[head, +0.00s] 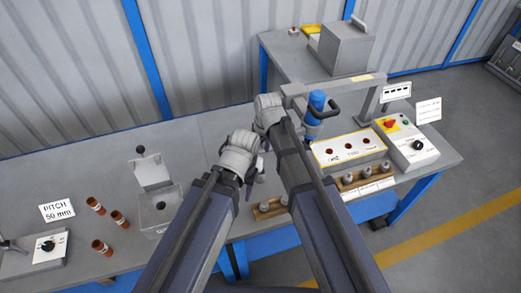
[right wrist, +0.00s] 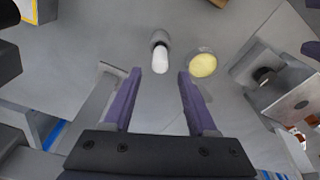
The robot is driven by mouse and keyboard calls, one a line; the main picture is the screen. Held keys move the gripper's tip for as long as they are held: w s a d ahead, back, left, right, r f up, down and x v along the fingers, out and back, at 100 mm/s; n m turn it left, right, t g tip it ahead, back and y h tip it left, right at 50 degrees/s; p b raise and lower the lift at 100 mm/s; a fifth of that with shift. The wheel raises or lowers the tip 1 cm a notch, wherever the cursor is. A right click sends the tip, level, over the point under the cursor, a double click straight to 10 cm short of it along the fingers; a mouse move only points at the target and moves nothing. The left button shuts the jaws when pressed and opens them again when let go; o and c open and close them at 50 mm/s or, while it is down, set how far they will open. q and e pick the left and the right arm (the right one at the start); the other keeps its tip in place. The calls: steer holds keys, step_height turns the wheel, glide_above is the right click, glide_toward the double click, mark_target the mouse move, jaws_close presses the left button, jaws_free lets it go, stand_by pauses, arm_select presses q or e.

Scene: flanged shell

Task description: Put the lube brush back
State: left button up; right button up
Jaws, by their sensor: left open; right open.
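In the right wrist view, a small upright-looking piece with a grey body and a white rounded end (right wrist: 160,57) is on the grey bench, seen between and just beyond my right fingertips; it may be the lube brush. A round dish of yellow paste (right wrist: 203,66) is just right of it. My right gripper (right wrist: 160,76) is open, with nothing between its purple fingers. In the head view, my left gripper (head: 251,186) is open over the bench, partly hidden by its wrist. The brush and dish are hidden behind my arms in the head view.
A press with a blue cylinder (head: 316,105) stands right of my grippers. A control box (head: 405,143) is farther right. Wooden racks (head: 362,181) hold grey parts. A grey open-lidded box (head: 158,208) and copper-coloured tubes (head: 96,205) are at left. Clear bench lies behind the box.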

step_height(320, 180, up, 6)
steer(key=p, duration=0.5)
arm_select(q)
step_height(320, 180, up, 6)
arm_select(e)
steer(key=s+d+m+h, duration=0.1)
steer(key=s+d+m, duration=0.1)
steer(key=s, duration=0.6)
steer(key=s+d+m+g+h, duration=0.1)
steer(key=s+d+m, duration=0.1)
steer(key=s, duration=0.6)
steer(key=shift+d, duration=0.75)
arm_select(q)
steer(key=shift+a, duration=0.1)
arm_select(e)
steer(key=shift+a, duration=0.1)
